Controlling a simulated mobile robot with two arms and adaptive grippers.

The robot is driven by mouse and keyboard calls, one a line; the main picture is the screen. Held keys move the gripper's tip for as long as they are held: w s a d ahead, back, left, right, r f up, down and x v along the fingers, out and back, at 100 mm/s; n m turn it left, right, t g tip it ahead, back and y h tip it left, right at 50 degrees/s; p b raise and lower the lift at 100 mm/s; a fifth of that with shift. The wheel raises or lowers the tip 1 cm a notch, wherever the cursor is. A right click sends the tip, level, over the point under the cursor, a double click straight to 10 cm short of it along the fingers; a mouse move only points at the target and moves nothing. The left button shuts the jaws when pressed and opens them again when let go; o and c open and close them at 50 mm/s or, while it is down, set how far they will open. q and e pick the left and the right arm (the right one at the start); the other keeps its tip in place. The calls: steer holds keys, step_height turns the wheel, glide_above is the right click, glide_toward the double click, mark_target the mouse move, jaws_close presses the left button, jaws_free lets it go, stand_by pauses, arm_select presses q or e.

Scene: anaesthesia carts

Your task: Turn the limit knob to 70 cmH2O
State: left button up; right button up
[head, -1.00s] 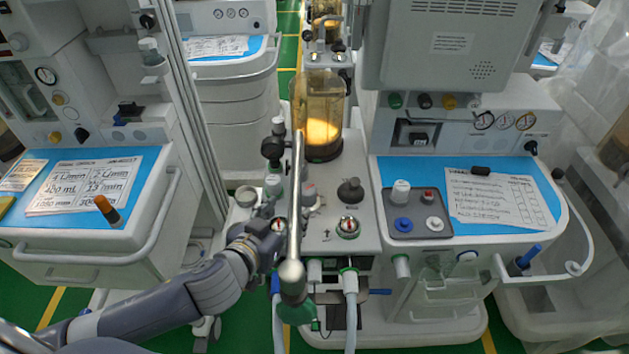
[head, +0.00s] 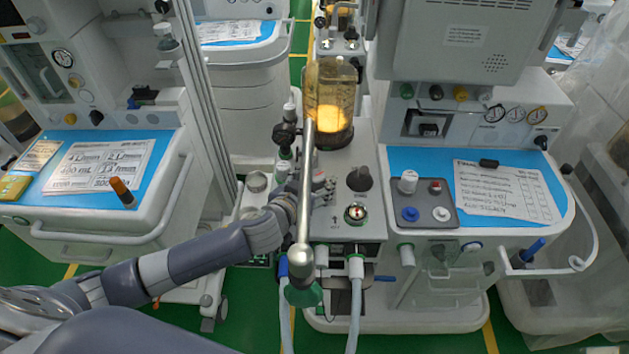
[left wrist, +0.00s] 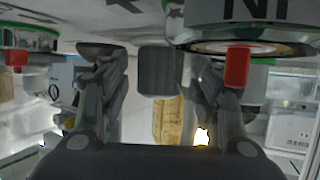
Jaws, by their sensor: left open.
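A dark round knob (head: 360,178) stands on the grey top panel of the middle machine. No readable scale shows, so I cannot tell its setting. My left gripper (head: 324,189) is over that panel, just left of the knob, partly hidden by a metal rod. In the left wrist view the two fingers of the gripper (left wrist: 156,85) are apart. A dark ribbed block (left wrist: 158,72), which looks like the knob, shows between them; I cannot tell whether they touch it. My right gripper is out of view.
A metal rod with a ball end (head: 301,258) crosses in front of the hand. A grey tray (head: 420,218) lies to the right.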

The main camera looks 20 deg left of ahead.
arm_select(q)
steer(key=shift+c, duration=0.6)
steer(key=c, duration=1)
steer(key=shift+o, duration=0.2)
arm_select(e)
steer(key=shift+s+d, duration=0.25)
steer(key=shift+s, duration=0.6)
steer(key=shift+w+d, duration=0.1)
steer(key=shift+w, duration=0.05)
arm_select(q)
steer(key=shift+a+h, duration=0.1)
steer(key=shift+h, duration=0.2)
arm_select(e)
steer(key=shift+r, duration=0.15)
